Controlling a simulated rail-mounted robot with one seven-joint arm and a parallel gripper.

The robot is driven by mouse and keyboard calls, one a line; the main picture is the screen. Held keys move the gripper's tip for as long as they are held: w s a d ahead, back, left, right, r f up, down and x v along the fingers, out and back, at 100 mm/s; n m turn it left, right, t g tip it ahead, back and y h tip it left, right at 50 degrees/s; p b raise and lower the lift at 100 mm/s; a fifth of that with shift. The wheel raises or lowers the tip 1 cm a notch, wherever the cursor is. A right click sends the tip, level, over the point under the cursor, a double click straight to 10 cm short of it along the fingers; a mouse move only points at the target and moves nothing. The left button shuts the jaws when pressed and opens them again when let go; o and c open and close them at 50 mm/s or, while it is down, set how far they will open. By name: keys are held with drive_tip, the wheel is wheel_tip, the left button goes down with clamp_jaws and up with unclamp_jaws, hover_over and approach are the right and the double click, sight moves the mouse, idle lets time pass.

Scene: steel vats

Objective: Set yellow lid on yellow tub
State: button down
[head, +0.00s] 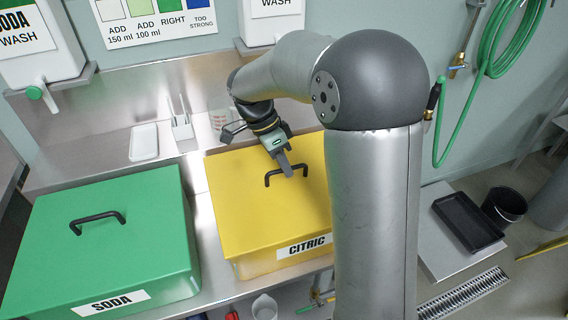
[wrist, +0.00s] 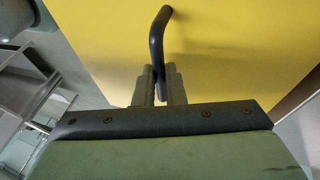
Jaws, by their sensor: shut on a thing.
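The yellow lid (head: 238,190) is a broad flat sheet with a black bar handle (head: 268,178). My gripper (head: 286,168) is shut on this handle from above. In the wrist view the fingers of my gripper (wrist: 160,84) close around the handle (wrist: 156,38), with the yellow lid (wrist: 235,45) behind it. The lid covers the yellow tub (head: 262,268), which shows only as a strip of front wall around and below the CITRIC label (head: 304,246). I cannot tell whether the lid rests fully on the rim or hangs slightly above it. My arm hides the tub's right side.
A green tub with its lid on (head: 150,225), labelled SODA, stands close on the left. A white tray (head: 143,142) and a white holder (head: 181,128) are on the steel bench behind. A black tray (head: 468,222) and a black bucket (head: 504,205) are at the right.

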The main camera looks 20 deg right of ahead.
drive_tip(key=c, duration=1.4)
unclamp_jaws()
drive_tip(key=v, duration=1.7)
drive_tip(key=shift+r+p, duration=0.25)
drive_tip(key=shift+p, duration=0.15)
drive_tip(key=s+d+f+n+t+y, duration=0.1)
drive_tip(key=s+f+n, duration=0.4)
drive_tip(key=s, duration=0.3)
drive_tip(key=s+d+f+n+t+y, duration=0.1)
drive_tip(key=s+d+f+n, duration=0.1)
drive_tip(key=s+f+n, duration=0.4)
drive_tip(key=s+d+f+n+t+y, duration=0.1)
drive_tip(key=s+f+n, duration=0.4)
drive_tip(key=s, duration=0.6)
drive_tip(key=shift+s+d+f+n+y, duration=0.15)
drive_tip(key=shift+d+f+n+y, duration=0.15)
drive_tip(key=shift+d+n+y, duration=0.15)
